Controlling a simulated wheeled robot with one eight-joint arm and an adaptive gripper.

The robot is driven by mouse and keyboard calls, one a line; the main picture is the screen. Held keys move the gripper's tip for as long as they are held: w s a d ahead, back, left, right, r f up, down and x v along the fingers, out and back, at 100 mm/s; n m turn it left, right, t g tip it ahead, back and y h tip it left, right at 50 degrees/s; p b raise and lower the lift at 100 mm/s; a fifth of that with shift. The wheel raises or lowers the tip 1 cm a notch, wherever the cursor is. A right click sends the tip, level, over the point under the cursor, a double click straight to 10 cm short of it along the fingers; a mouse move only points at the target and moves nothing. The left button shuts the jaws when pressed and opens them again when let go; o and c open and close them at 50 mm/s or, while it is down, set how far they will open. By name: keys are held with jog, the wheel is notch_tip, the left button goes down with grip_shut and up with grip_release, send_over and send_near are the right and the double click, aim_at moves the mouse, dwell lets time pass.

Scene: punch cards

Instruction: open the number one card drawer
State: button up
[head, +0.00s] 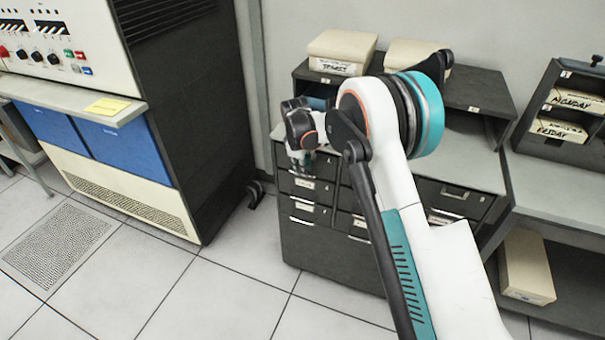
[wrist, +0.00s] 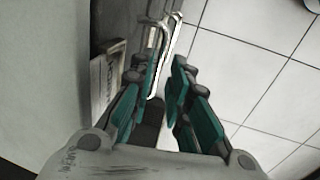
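A dark card cabinet (head: 330,262) stands against the wall, with several drawers that have pale labels and metal handles. All visible drawer fronts look closed. The labels are too small to read, so I cannot tell which drawer is number one. My gripper (head: 303,168) points down at the upper left drawer fronts in the head view, where my arm hides part of the cabinet. In the wrist view my gripper (wrist: 165,80) has its teal fingers apart. A bright metal handle (wrist: 171,42) shows between and beyond the fingertips. I cannot tell whether they touch it. A label (wrist: 106,75) is left of the fingers.
Cream card boxes (head: 343,47) sit on top of the cabinet. A console (head: 180,80) stands at the left. At the right, a rack with labelled boxes (head: 562,130) stands on a grey table. The tiled floor (head: 215,295) before the cabinet is clear.

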jog(key=shift+w+f, duration=0.2)
jog(key=shift+f, duration=0.75)
grip_shut()
jog(key=shift+s, duration=0.1)
jog(key=s+a, duration=0.3)
jog(key=s, duration=0.6)
jog(key=s+a, duration=0.3)
jog(key=s, duration=0.6)
jog(key=shift+s+a+b, duration=0.35)
jog(key=shift+b, duration=0.05)
